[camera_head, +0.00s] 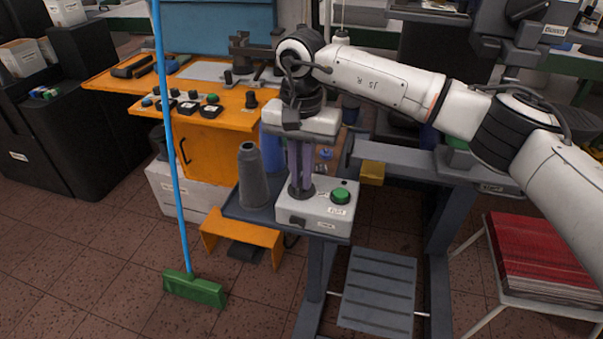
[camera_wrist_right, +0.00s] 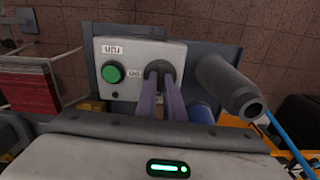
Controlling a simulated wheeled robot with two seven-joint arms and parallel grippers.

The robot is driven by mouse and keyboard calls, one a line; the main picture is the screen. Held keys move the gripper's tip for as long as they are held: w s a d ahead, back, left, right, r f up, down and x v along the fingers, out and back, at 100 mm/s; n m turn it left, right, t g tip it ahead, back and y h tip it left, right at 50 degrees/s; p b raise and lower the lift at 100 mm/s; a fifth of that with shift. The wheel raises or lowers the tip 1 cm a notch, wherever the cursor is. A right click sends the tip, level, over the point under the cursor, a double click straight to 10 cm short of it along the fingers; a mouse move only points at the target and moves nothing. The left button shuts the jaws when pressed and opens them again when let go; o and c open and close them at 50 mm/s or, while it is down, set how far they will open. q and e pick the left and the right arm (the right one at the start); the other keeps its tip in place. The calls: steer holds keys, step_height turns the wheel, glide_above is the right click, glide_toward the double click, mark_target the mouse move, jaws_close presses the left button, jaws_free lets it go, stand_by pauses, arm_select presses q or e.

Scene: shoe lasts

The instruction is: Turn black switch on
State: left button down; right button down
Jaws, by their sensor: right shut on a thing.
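A light grey control box (camera_head: 322,213) sits on a small dark stand in the head view. The black switch (camera_head: 301,194) is a round knob on its top, left of a green button (camera_head: 341,195). My right gripper (camera_head: 301,183) points straight down with its purple fingers shut on the black switch. My left gripper is not in view.
A grey cone (camera_head: 254,177) stands close to the left of the box, with a blue cylinder (camera_head: 272,150) behind it. An orange bench (camera_head: 170,110) and a green broom (camera_head: 194,288) with a blue handle are further left. Red sheets (camera_head: 545,260) lie stacked at right.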

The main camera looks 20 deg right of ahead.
steer(key=m, duration=0.4)
steer(key=shift+m+b, duration=0.3)
steer(key=shift+b, duration=0.05)
steer(key=m, duration=0.5)
steer(key=shift+m, duration=0.3)
steer(key=m, duration=0.3)
steer(key=shift+b, duration=0.35)
steer(key=shift+r+m, duration=0.1)
steer(key=shift+m, duration=2)
steer(key=c, duration=1.9)
jaws_free()
steer(key=shift+o, duration=0.2)
